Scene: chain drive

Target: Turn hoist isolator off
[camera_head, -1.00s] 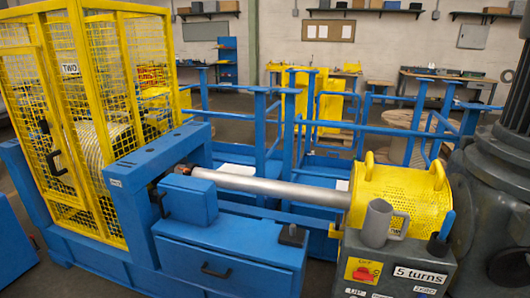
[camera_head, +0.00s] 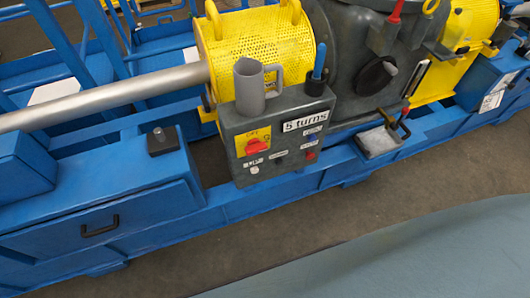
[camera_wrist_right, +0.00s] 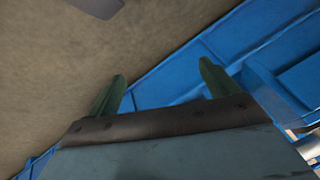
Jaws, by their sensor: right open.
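The hoist isolator is a red rotary knob (camera_head: 256,146) on a yellow plate, on the front of a dark grey control box (camera_head: 230,122). The knob looks turned roughly sideways; its exact setting is too small to read. My left gripper is not in view.
A grey mug (camera_head: 250,88) and a blue-handled tool (camera_head: 319,66) stand on the box. A yellow perforated guard (camera_head: 270,38) and a silver shaft (camera_head: 110,92) are behind and left. A tray (camera_head: 377,141) sits to the right. The floor in front is clear.

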